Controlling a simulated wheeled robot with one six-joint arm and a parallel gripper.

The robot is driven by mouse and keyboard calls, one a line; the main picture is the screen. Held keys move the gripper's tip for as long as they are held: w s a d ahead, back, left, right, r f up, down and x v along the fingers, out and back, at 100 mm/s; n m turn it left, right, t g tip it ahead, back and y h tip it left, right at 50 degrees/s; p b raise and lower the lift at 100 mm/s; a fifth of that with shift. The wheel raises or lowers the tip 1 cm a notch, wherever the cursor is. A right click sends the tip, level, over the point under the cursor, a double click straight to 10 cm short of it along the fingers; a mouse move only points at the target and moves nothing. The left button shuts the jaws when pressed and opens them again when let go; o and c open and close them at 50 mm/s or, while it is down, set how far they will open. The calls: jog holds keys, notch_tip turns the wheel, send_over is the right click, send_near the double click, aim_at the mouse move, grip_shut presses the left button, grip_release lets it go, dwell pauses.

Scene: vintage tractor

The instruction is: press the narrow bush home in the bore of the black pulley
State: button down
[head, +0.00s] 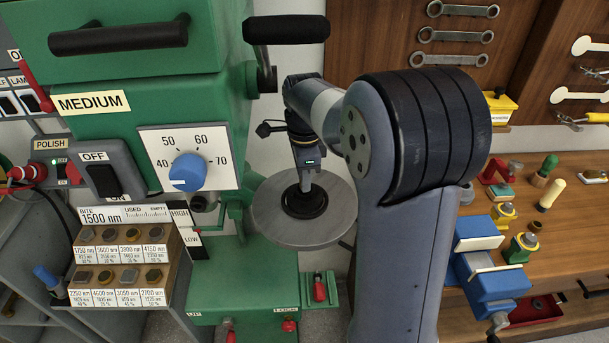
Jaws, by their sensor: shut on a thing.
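The black pulley (318,209) lies flat on the round grey table (272,222) of the green machine. My gripper (305,187) points straight down over the middle of the pulley, at its bore. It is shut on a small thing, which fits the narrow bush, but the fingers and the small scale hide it. I cannot tell how deep the bush sits in the bore or whether it touches the pulley.
The green machine (150,135) stands left, with a blue dial (188,172) and a black-gripped lever (287,30) above the table. A rack of sockets (120,265) is at lower left. On the right, a wooden bench (575,225) carries a blue vise (490,275) and tools.

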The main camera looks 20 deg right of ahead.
jog(key=shift+f, duration=0.6)
jog(key=shift+r, duration=0.15)
jog(key=shift+r+p, duration=0.35)
jog(key=shift+r, duration=0.15)
jog(key=shift+f+b, duration=0.35)
jog(key=shift+f, duration=0.3)
jog(key=c, duration=1.1)
grip_release()
jog(key=shift+c, duration=0.2)
jog(key=shift+r, duration=0.1)
